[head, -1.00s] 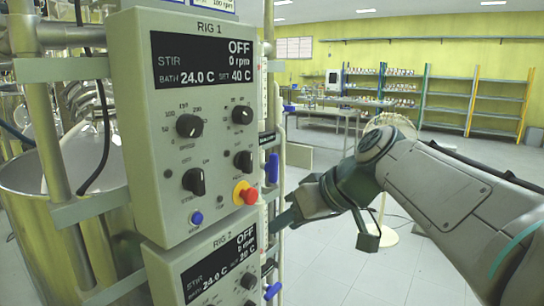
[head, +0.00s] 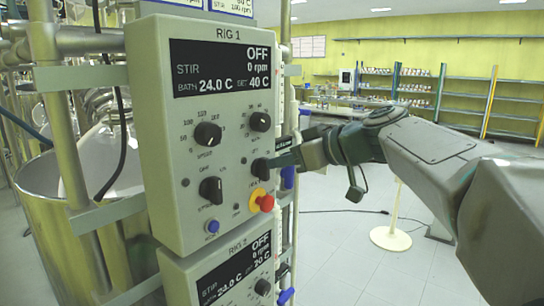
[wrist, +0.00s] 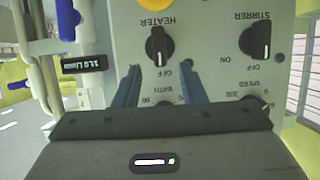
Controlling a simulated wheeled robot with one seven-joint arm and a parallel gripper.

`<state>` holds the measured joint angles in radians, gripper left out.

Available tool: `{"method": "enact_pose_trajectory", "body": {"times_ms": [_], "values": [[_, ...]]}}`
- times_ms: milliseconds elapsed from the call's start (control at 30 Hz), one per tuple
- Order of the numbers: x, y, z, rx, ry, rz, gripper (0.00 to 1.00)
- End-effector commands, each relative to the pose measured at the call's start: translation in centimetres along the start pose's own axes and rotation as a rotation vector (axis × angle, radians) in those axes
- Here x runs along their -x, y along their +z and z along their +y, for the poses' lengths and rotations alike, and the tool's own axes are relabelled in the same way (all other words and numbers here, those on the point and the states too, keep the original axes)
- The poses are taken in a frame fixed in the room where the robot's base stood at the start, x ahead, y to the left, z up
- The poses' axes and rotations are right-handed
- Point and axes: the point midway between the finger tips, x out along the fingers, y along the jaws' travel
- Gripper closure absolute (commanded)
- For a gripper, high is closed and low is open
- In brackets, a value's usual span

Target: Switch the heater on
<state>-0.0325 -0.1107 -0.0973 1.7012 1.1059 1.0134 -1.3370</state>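The heater knob (wrist: 160,45) is black, under the upside-down HEATER label in the wrist view, its white mark toward OFF. In the head view the heater knob (head: 262,172) is at the panel's lower right. My gripper (wrist: 160,75) is open, its two blue fingers apart and empty, pointing at the panel, with the knob just beyond and between the fingertips. I cannot tell whether they touch the panel. In the head view my gripper (head: 282,160) is at the knob's right. The RIG 1 display (head: 221,69) reads OFF, 0 rpm, bath 24.0 C, set 40 C.
The stirrer knob (wrist: 256,41) is beside the heater knob, also at OFF. A red stop button (head: 264,202) on a yellow base sits just below the heater knob. Other dials (head: 207,134) are close above. The RIG 2 panel (head: 232,275) is below. Open floor lies right.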

Motion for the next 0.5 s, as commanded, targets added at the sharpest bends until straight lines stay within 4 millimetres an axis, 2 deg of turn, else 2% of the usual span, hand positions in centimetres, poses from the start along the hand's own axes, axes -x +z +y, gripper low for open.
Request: {"method": "enact_pose_trajectory", "body": {"times_ms": [100, 200, 500], "values": [[-2.0, -0.1, 0.0, -0.003, -0.002, -0.002, 0.63], [-3.0, -0.1, 0.0, -0.001, -0.001, -0.002, 0.63], [-4.0, 0.0, -0.1, -0.001, 0.0, 0.0, 0.63]]}}
